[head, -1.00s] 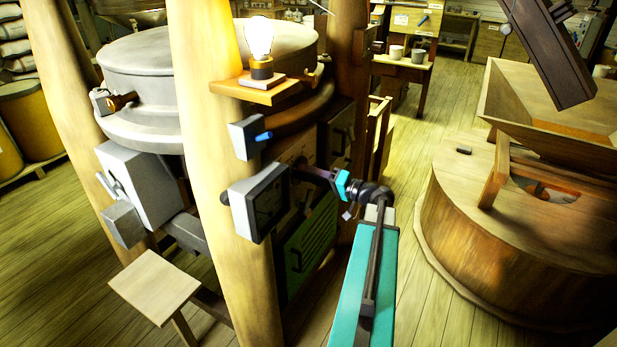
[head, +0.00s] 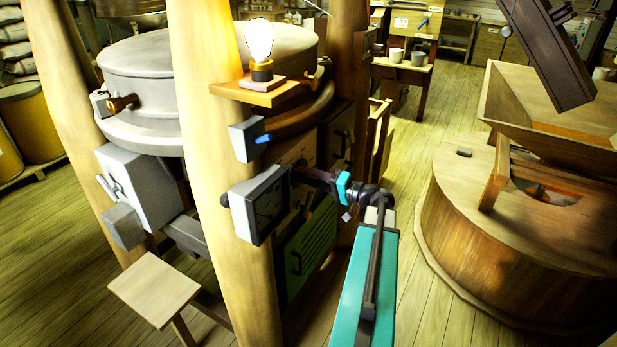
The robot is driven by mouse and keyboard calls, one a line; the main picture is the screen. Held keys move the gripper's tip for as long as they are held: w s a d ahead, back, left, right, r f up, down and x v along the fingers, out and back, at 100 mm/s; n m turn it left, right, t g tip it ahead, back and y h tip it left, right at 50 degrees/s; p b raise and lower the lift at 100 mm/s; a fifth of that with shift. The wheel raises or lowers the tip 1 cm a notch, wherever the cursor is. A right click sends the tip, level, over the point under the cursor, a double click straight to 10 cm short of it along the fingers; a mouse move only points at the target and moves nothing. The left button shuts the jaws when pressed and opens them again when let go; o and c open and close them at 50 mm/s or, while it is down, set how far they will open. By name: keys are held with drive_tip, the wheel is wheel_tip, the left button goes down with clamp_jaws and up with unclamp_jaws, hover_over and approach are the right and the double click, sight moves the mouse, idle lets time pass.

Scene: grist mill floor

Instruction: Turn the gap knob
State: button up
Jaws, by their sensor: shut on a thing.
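My gripper (head: 302,174) reaches from the right to a light-coloured panel (head: 298,153) on the mill's side, behind the thick front post. Its dark fingers are closed at a small dark spot low on this panel, where they hold the gap knob. The knob is almost wholly hidden by the fingers and the grey gauge box, so I cannot read its angle. The wrist, with its teal band, lies nearly level, to the right of the panel.
The wooden post (head: 215,150) and grey gauge box (head: 257,205) stand close left of my gripper. A small box with a blue lever (head: 245,140) and a lamp (head: 260,50) are above. A green louvred panel (head: 308,245) is below. A round wooden millstone casing (head: 500,240) stands right.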

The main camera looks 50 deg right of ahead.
idle(0.6)
drive_tip(key=o, duration=1)
drive_tip(key=shift+s, duration=0.15)
drive_tip(key=b+v, duration=0.2)
drive_tip(key=v, duration=1.1)
drive_tip(key=shift+s+f, duration=0.1)
drive_tip(key=shift+s, duration=0.15)
